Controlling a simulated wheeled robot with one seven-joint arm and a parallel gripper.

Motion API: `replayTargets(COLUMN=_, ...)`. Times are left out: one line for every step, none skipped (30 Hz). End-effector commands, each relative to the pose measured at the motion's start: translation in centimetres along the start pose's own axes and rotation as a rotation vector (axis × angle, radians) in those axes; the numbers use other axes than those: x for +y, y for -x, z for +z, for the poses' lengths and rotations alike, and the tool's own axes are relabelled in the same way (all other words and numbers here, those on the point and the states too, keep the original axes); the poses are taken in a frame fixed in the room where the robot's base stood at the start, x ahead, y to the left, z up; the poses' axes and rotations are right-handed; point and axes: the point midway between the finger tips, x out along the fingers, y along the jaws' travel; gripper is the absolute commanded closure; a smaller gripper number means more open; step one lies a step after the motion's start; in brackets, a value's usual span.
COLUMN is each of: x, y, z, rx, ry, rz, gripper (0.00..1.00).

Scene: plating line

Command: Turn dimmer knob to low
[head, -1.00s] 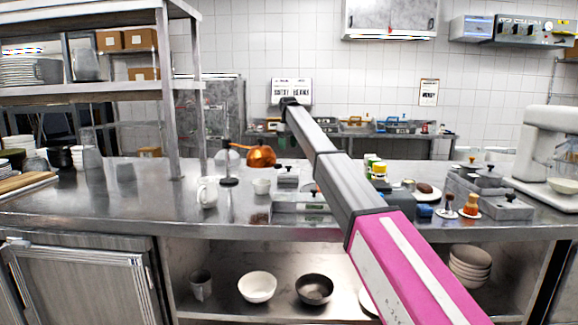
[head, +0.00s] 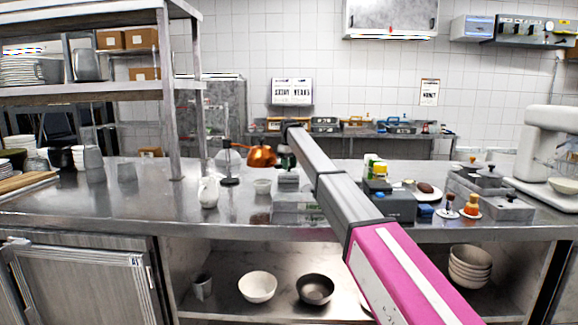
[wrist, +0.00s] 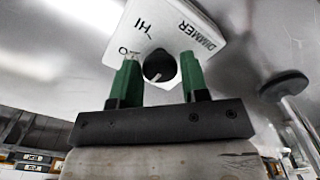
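In the wrist view a white dimmer plate (wrist: 195,22) carries the words DIMMER and HI, and a partly hidden mark by the left finger. Its round black knob (wrist: 159,64) has a pale pointer line at its lower left edge. My gripper (wrist: 160,60) has its two green fingers on either side of the knob, with slim gaps seeming to show, so it looks open around it. In the head view my gripper (head: 284,157) is small and partly hidden by my arm, above a small grey box (head: 288,178) on the counter. The knob is not readable there.
A copper lamp (head: 262,156) on a stand is close left of my gripper. A dark blue-grey box (head: 396,207) lies right of my arm. The counter at left front is clear.

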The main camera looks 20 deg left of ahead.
Motion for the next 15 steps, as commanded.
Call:
replayTargets(x=0.0, y=0.01, z=0.0, rx=0.0, ry=0.0, rz=0.0, gripper=0.75)
replayTargets(x=0.0, y=0.01, z=0.0, rx=0.0, ry=0.0, rz=0.0, gripper=0.85)
replayTargets(x=0.0, y=0.02, z=0.0, rx=0.0, ry=0.0, rz=0.0, gripper=0.88)
replayTargets(x=0.0, y=0.02, z=0.0, rx=0.0, ry=0.0, rz=0.0, gripper=0.88)
replayTargets(x=0.0, y=0.03, z=0.0, rx=0.0, ry=0.0, rz=0.0, gripper=0.88)
replayTargets(x=0.0, y=0.03, z=0.0, rx=0.0, ry=0.0, rz=0.0, gripper=0.88)
replayTargets(x=0.0, y=0.03, z=0.0, rx=0.0, ry=-0.001, rz=0.0, gripper=0.88)
replayTargets(x=0.0, y=0.03, z=0.0, rx=0.0, ry=-0.003, rz=0.0, gripper=0.88)
replayTargets(x=0.0, y=0.04, z=0.0, rx=0.0, ry=-0.006, rz=0.0, gripper=0.88)
replayTargets(x=0.0, y=0.04, z=0.0, rx=0.0, ry=-0.01, rz=0.0, gripper=0.88)
replayTargets(x=0.0, y=0.04, z=0.0, rx=0.0, ry=-0.014, rz=0.0, gripper=0.88)
replayTargets(x=0.0, y=0.04, z=0.0, rx=0.0, ry=-0.023, rz=0.0, gripper=0.88)
replayTargets(x=0.0, y=0.05, z=0.0, rx=0.0, ry=-0.032, rz=0.0, gripper=0.88)
replayTargets(x=0.0, y=0.05, z=0.0, rx=0.0, ry=-0.042, rz=0.0, gripper=0.88)
replayTargets(x=0.0, y=0.05, z=0.0, rx=0.0, ry=-0.058, rz=0.0, gripper=0.88)
